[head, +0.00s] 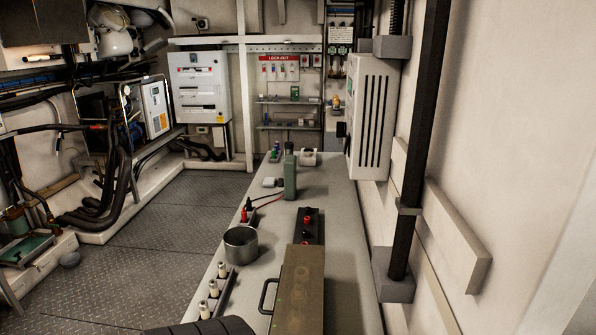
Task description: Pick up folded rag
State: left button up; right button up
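I cannot make out a folded rag for certain. A small pale object (272,182) lies on the grey bench beside the green bottle (290,176); it is too small to tell whether it is cloth. Neither of my grippers is in view.
The long grey bench (345,235) holds a metal pot (241,245), a brown box with a handle (303,290), a black block with red knobs (310,226) and several pale fittings. A black post (413,150) stands on the right. Open chequered floor (165,235) lies left of the bench.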

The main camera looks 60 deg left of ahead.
aim_at(269, 181)
jog(key=u, duration=2.25)
jog(key=k+j, duration=0.1)
jog(key=j, duration=0.25)
jog(key=k+j, duration=0.1)
jog(key=j, duration=0.25)
jog(key=k+j+z, duration=0.1)
jog(key=j, duration=0.2)
jog(key=k+j, duration=0.1)
jog(key=j, duration=0.25)
jog(key=i+j+z, duration=0.1)
jog(key=j, duration=0.45)
jog(key=i+j+z, duration=0.15)
jog(key=j, duration=0.4)
jog(key=i+j+z, duration=0.1)
jog(key=j, duration=0.5)
jog(key=i+j+z, duration=0.1)
jog(key=j, duration=0.45)
jog(key=i+j+z, duration=0.2)
jog(key=i+j, duration=0.3)
jog(key=i, duration=0.3)
jog(key=i+j+z, duration=0.2)
jog(key=i+j, duration=0.45)
jog(key=i, duration=0.1)
